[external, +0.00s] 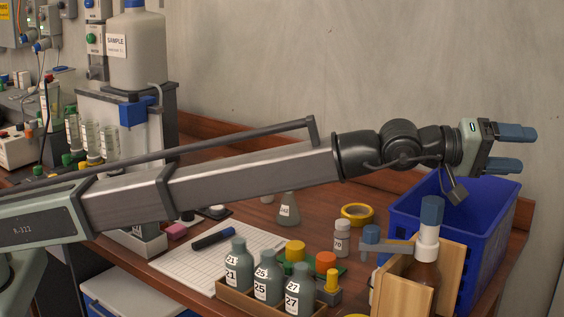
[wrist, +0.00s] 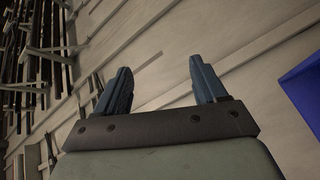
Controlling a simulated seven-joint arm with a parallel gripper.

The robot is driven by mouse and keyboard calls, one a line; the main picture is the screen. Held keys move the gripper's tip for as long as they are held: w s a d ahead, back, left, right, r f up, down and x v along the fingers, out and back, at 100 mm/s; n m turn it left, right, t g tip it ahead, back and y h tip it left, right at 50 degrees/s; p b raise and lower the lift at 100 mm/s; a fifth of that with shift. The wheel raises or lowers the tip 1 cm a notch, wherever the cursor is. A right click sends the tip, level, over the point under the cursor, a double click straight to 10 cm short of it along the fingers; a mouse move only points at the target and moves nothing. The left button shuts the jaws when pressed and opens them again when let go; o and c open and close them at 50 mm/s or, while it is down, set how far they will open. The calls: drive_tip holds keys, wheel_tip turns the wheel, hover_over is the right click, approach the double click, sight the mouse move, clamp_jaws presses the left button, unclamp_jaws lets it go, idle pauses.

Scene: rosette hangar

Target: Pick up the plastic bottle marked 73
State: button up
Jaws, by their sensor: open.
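I cannot read a 73 on any bottle. A small white bottle (external: 342,239) stands on the table left of the blue crate; its label is too small to read surely. Three grey-green bottles in a wooden tray are marked 21 (external: 238,270), 25 (external: 266,284) and 27 (external: 298,292). A brown bottle with a white neck and blue cap (external: 431,212) stands by a wooden holder at front right. My gripper (external: 529,149) is open and empty, high above the blue crate, apart from every bottle. In the wrist view its open fingers (wrist: 160,66) face the wall.
The blue crate (external: 490,225) stands at the table's right end. A flask (external: 288,210), yellow tape roll (external: 357,214) and marker (external: 212,238) on a gridded sheet (external: 190,262) lie mid-table. A large sample jug (external: 137,50) stands at back left. The wall is behind.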

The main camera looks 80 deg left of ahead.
drive_tip(key=s+a+f+g+y, duration=0.2)
drive_tip(key=s+a+f, duration=0.25)
drive_tip(key=a, duration=1.05)
drive_tip(key=s+a+f+g+y, duration=0.25)
drive_tip(key=s+a, duration=0.25)
drive_tip(key=a, duration=1)
drive_tip(key=s+a+f+g+y, duration=0.2)
drive_tip(key=s+a+f, duration=0.25)
drive_tip(key=a, duration=1.05)
drive_tip(key=s+a+f+m+g, duration=0.1)
drive_tip(key=s+a+f+g, duration=0.25)
drive_tip(key=s+a, duration=0.65)
drive_tip(key=s+a+f+g, duration=0.2)
drive_tip(key=s+a+f, duration=0.35)
drive_tip(key=s, duration=0.95)
drive_tip(key=s+a+f+m+g, duration=0.1)
drive_tip(key=s+a+f+g, duration=0.1)
drive_tip(key=s+a, duration=0.9)
drive_tip(key=shift+s+d+f+x, duration=0.1)
drive_tip(key=shift+d+x, duration=0.1)
drive_tip(key=shift+x, duration=1.9)
drive_tip(key=shift+s+d+f+x, duration=0.1)
drive_tip(key=shift+d+x, duration=0.15)
drive_tip(key=shift+x, duration=1.9)
drive_tip(key=shift+s+d+f+x, duration=0.1)
drive_tip(key=shift+d+x, duration=0.1)
drive_tip(key=shift+x, duration=1.9)
drive_tip(key=shift+r, duration=0.1)
drive_tip(key=c, duration=1.1)
